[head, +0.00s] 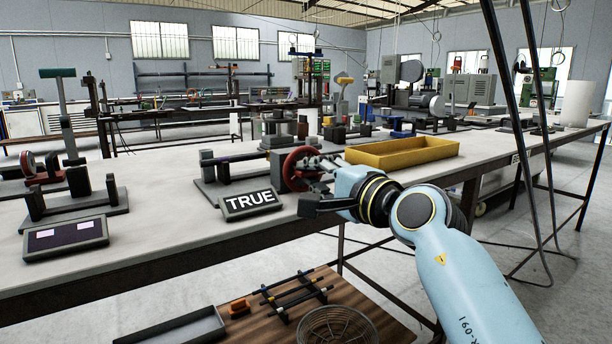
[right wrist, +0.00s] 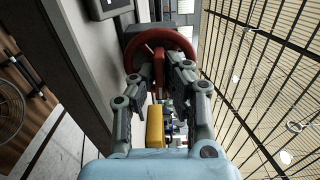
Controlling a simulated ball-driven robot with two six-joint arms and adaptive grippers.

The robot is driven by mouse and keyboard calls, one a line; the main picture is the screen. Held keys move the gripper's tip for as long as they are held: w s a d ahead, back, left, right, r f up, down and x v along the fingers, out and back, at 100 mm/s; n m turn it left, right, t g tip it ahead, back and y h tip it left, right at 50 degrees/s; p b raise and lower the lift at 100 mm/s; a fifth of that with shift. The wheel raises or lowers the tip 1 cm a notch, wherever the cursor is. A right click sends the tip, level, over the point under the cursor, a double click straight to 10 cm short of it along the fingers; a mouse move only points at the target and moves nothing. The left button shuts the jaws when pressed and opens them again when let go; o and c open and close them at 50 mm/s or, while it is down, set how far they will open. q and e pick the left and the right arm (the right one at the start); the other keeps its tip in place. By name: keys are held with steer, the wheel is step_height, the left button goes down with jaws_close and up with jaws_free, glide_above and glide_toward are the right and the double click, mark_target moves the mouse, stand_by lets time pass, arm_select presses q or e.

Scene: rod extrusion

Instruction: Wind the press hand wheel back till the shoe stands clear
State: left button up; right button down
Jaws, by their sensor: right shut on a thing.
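The red press hand wheel (head: 297,170) stands on the near bench, at the right end of a small dark press (head: 236,172). In the right wrist view the wheel (right wrist: 184,43) shows at the top, with a red part reaching down between my fingers. My left gripper is not in view.
A yellow tray (head: 402,153) lies to the right. Another rig (head: 72,200) and a display panel (head: 66,238) stand at the left. A low wooden table (head: 255,325) holds rods below.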

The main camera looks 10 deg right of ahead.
stand_by(0.3)
steer(key=shift+n, duration=0.3)
steer(key=shift+f+n+b, duration=0.1)
steer(key=shift+n+b, duration=0.4)
steer(key=shift+b, duration=0.05)
steer(key=shift+n, duration=0.4)
steer(key=shift+n+b, duration=0.65)
steer(key=shift+n, duration=0.35)
